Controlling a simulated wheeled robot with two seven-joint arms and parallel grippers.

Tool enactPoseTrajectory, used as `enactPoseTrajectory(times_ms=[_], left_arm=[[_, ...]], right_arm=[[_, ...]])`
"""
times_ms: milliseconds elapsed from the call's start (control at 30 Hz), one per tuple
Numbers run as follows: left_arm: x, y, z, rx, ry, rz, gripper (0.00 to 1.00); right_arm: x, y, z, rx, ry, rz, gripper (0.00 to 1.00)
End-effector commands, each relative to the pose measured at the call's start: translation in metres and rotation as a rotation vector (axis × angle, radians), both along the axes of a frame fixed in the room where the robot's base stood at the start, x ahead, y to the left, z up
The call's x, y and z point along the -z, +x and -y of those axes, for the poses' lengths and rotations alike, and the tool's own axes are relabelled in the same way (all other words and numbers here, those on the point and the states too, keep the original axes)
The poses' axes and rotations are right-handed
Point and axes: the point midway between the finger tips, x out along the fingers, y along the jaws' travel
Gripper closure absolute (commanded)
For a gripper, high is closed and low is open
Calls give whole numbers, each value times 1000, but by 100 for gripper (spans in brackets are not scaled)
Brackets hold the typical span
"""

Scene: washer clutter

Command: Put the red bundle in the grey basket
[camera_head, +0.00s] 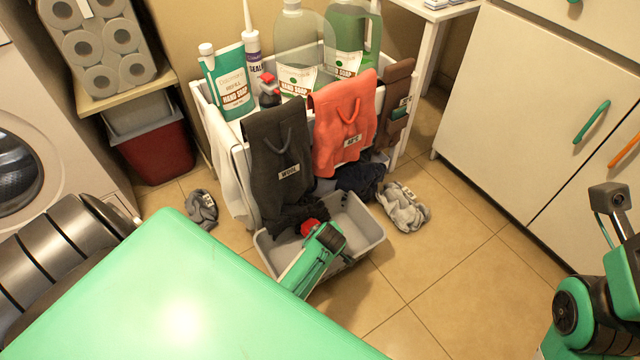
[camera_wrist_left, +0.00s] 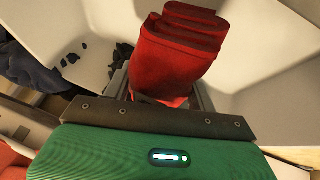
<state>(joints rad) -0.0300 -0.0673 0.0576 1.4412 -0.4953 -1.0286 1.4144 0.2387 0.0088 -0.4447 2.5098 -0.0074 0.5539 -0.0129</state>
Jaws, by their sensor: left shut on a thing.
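The red bundle (camera_wrist_left: 178,50) is held upright between the fingers of my left gripper (camera_wrist_left: 165,95) in the left wrist view. In the head view a small part of the red bundle (camera_head: 309,227) shows at the tip of my left gripper (camera_head: 325,238). The grey basket (camera_head: 368,229) stands on the floor below the hanging cloths. The bundle is over or inside the basket; its exact height above the basket floor is hard to tell. In the wrist view pale basket walls (camera_wrist_left: 265,95) surround the bundle. My right gripper (camera_head: 608,200) is at the right edge, and its fingers are not clear.
A white cart (camera_head: 215,115) with bottles stands behind the basket, with a black cloth (camera_head: 280,150) and an orange cloth (camera_head: 342,120) over its front. A grey bundle (camera_head: 403,208) and a dark grey bundle (camera_head: 201,209) lie on the floor.

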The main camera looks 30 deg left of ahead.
Motion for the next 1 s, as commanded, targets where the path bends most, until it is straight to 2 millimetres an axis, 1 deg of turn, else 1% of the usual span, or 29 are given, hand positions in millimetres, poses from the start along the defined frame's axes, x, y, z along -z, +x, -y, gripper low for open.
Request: enactPoseTrajectory(times_ms=[300,400,433,533,833,933,1000], left_arm=[[11,0,1,0,-1,-1,68],[10,0,0,0,-1,0,68],[10,0,0,0,-1,-1,39],[10,0,0,0,-1,-1,20],[9,0,0,0,0,0,19],[2,0,0,0,1,1,19],[-7,0,-1,1,2,1,19]], right_arm=[[1,-1,-1,-1,0,7,64],[-2,-2,-1,-3,0,12,64],[-2,-2,-1,-4,-1,14,64],[-3,-2,-1,-4,0,15,64],[-2,-2,-1,-5,0,11,64],[-5,-2,-1,-5,1,12,64],[-8,-2,0,-4,4,12,64]])
